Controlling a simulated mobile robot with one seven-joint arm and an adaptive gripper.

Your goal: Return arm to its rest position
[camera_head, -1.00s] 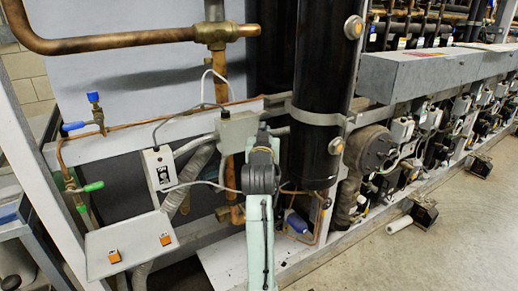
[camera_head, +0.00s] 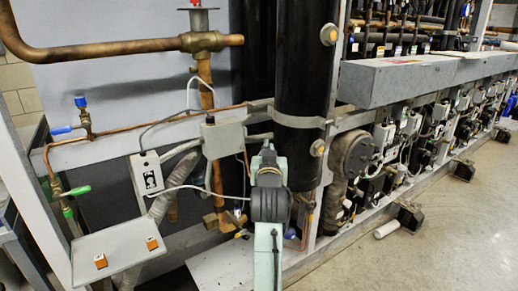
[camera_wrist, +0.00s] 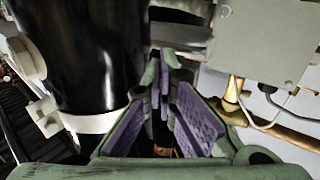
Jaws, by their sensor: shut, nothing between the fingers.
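My gripper (camera_wrist: 164,62) shows in the wrist view with its green fingers and purple ribbed pads converging at the tips. It is shut and holds nothing. A tall black cylinder (camera_wrist: 85,60) with a pale band stands close on its left, and a grey box (camera_wrist: 262,40) with a brass fitting and copper pipe lies to its right. In the head view my arm (camera_head: 268,215) reaches up from the bottom middle, in front of the rack. The gripper itself is hidden behind the arm there.
The black cylinder (camera_head: 302,90) stands just right of my arm, and a grey junction box (camera_head: 224,137) with cables just left. A copper pipe (camera_head: 110,48) crosses upper left. A tray (camera_head: 122,252) with two orange switches is lower left. Clear floor (camera_head: 450,230) lies right.

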